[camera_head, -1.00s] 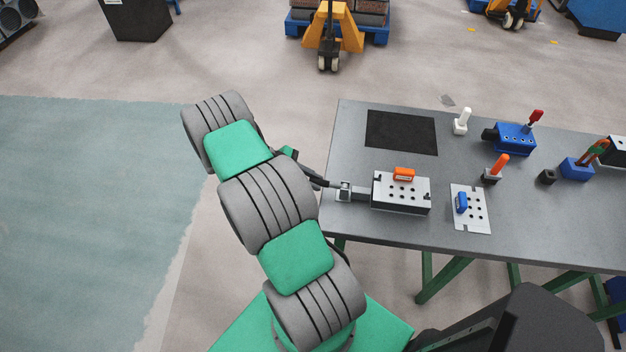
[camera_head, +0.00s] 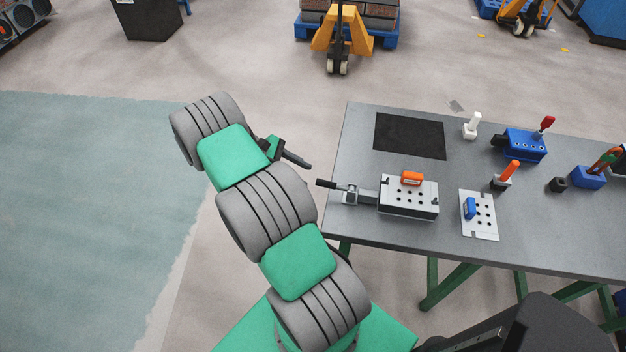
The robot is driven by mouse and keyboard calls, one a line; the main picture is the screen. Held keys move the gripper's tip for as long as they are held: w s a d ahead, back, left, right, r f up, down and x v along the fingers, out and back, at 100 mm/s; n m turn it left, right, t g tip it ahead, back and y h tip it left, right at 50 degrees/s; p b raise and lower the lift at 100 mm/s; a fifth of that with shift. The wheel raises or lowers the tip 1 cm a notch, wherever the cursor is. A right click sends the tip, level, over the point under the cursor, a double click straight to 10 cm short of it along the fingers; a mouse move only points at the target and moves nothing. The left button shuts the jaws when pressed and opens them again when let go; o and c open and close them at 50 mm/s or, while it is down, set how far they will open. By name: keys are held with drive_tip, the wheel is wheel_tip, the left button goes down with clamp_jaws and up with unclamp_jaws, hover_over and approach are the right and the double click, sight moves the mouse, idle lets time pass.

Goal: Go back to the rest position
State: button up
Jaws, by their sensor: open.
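My gripper (camera_head: 292,157) shows partly beyond my arm, in the air just off the table's left edge. Only a dark finger part shows; the rest is hidden behind my arm. It is apart from the black handle (camera_head: 327,183) of the tube expander (camera_head: 360,196). The expander lies at the table's left edge, its handle sticking out past the edge and its right end against a metal block with holes (camera_head: 408,203). An orange piece (camera_head: 411,178) sits on top of that block.
The grey table (camera_head: 340,150) carries a black mat (camera_head: 409,136), a perforated plate (camera_head: 480,222) with a blue piece, a white peg (camera_head: 471,126), a blue vise-like tool (camera_head: 525,146) and an orange-handled tool (camera_head: 504,175). The floor (camera_head: 270,80) left of the table is clear.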

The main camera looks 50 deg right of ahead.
drive_tip(key=shift+w+a+r, duration=0.2)
drive_tip(key=shift+r, duration=0.05)
drive_tip(key=m, duration=0.4)
drive_tip(key=shift+w+f, duration=0.1)
drive_tip(key=s+a+f+m+y, duration=0.25)
drive_tip(key=a+f+m, duration=0.2)
drive_tip(key=f, duration=0.45)
drive_tip(key=s+a+r+t+y, duration=0.2)
drive_tip(key=a, duration=0.7)
drive_tip(key=a+r+n+t+y, duration=0.2)
drive_tip(key=a+r+t, duration=0.2)
drive_tip(key=a+r, duration=0.8)
drive_tip(key=w+a+r+n+t, duration=0.1)
drive_tip(key=a+r+t, duration=0.1)
drive_tip(key=r, duration=0.6)
drive_tip(key=w+a+r+n+t, duration=0.1)
drive_tip(key=a+r+t, duration=0.1)
drive_tip(key=r+t, duration=0.2)
wheel_tip(320, 180, up, 4)
drive_tip(key=shift+w+f+t, duration=0.15)
drive_tip(key=shift+w+t, duration=0.1)
drive_tip(key=shift+t, duration=0.15)
